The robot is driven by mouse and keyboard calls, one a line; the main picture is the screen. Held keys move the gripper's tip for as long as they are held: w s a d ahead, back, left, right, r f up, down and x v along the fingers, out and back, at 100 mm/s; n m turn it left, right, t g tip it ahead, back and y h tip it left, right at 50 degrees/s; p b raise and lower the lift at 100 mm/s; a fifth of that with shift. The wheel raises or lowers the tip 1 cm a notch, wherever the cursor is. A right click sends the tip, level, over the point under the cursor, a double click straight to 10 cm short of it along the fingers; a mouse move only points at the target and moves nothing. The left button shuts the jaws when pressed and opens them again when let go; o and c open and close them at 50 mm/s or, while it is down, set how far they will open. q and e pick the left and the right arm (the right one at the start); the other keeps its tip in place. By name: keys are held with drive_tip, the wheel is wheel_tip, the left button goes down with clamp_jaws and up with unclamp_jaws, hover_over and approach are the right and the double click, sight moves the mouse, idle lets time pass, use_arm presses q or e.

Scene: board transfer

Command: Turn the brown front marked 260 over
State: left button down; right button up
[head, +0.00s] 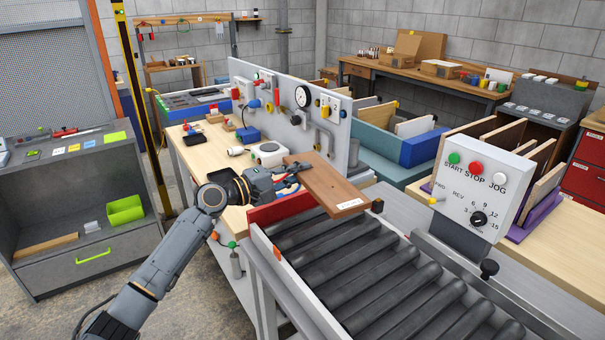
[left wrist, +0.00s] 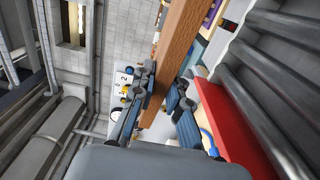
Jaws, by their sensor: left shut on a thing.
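A brown wooden board (head: 332,186) with a white label near its lower right end is held above the far end of the roller conveyor. The label's print is too small to read. My left gripper (head: 291,176) is shut on the board's left part, coming from the left. In the left wrist view the board (left wrist: 183,50) runs between the two fingers of the gripper (left wrist: 165,92), edge towards the camera. The labelled face is up, tilted a little towards the head camera. My right gripper is in neither view.
The roller conveyor (head: 370,262) has a red end plate (head: 285,211) just under the board. A control box (head: 478,183) stands to its right. An upright panel (head: 300,115) with gauges and valves is behind. A wooden bench (head: 200,170) lies left of it, with small objects.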

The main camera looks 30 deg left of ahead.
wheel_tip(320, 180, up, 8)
drive_tip(key=p, duration=0.8)
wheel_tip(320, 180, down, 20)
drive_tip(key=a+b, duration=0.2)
drive_tip(key=b, duration=1.9)
use_arm(q)
drive_tip(key=s+a+r+n+b, duration=0.1)
drive_tip(key=s+r+n, duration=0.1)
drive_tip(key=n, duration=1)
drive_tip(key=s+r+n+b, duration=0.1)
drive_tip(key=r+n, duration=0.4)
drive_tip(key=n, duration=0.7)
drive_tip(key=s+a+r+n+b, duration=0.1)
drive_tip(key=s+r+n+b, duration=0.1)
drive_tip(key=n, duration=0.9)
wheel_tip(320, 180, up, 2)
drive_tip(key=shift+s+a+r+n, duration=0.2)
drive_tip(key=shift+s+a+n, duration=0.2)
drive_tip(key=shift+s, duration=0.35)
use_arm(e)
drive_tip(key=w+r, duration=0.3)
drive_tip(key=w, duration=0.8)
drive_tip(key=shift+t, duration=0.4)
